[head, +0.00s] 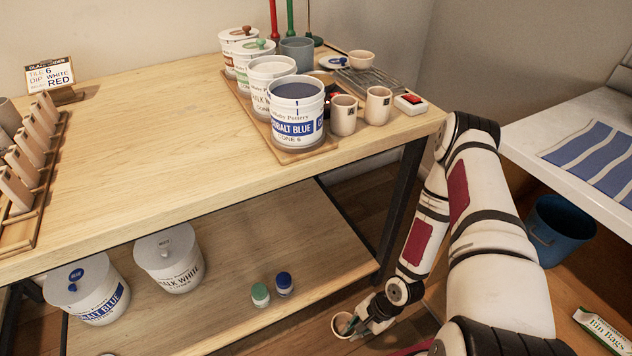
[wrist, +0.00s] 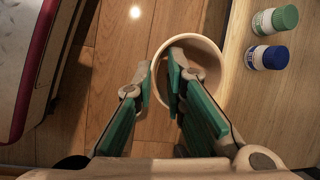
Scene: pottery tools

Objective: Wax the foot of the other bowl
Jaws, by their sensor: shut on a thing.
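My gripper (wrist: 160,78) is shut on the wall of a small pale bowl (wrist: 213,72), one finger inside it and one outside. The bowl's open mouth faces the wrist camera, and its foot is hidden. In the head view the held bowl (head: 338,322) and my gripper (head: 358,326) are low, just right of the lower shelf, with floor beneath. Another small pale bowl (head: 361,60) stands on the table top at the back right, near a wire rack. I cannot pick out the wax for certain.
The lower shelf (head: 215,300) bears a green-capped jar (head: 260,294), a blue-capped jar (head: 284,284) and two lidded buckets. On the table (head: 150,130) stand glaze buckets, two cups (head: 378,105) and a red-switched box (head: 410,104). A blue bin (head: 555,232) stands at right.

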